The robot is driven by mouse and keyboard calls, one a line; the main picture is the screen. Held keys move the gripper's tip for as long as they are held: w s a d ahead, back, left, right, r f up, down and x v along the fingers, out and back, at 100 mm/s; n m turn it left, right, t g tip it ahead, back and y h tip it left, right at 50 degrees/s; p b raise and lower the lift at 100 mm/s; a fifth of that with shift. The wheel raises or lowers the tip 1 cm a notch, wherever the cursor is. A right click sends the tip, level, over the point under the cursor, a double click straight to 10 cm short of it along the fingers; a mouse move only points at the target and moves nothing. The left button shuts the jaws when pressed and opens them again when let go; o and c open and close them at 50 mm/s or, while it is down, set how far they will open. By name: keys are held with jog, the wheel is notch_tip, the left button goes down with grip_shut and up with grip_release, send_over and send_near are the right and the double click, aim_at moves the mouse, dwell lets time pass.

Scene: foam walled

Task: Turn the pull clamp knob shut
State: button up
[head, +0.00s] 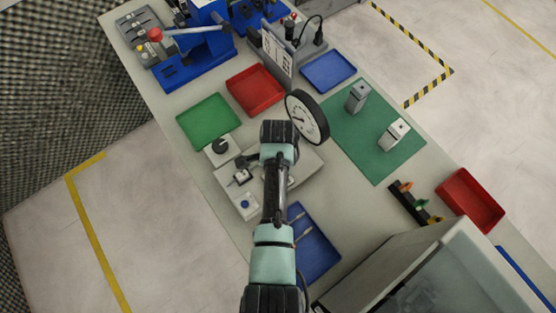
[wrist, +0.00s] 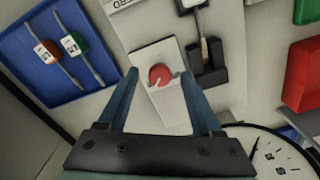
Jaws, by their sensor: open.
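In the wrist view a round red knob (wrist: 159,75) with a pale pointer mark sits on a small white box (wrist: 168,105). I take it to be the pull clamp knob. My gripper (wrist: 160,71) is open, with one finger to the left and one to the right of the knob and box. I see no clear contact, and the height between fingertips and knob is hard to judge. In the head view my arm comes down over the pale fixture plate (head: 233,199). I cannot make out the red knob there, and the fingers are hidden.
A dial gauge (head: 307,117) stands close beside my wrist. A black holder with a tool (wrist: 208,67) is right of the knob. A blue tray (head: 325,262) holds tools. Another block carries a black knob (head: 221,146). Green (head: 207,120) and red (head: 254,88) trays lie beyond.

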notch_tip(320, 180, up, 13)
jog(key=b, duration=0.1)
jog(key=shift+b, duration=0.35)
jog(key=shift+f, duration=0.15)
dwell(0.3)
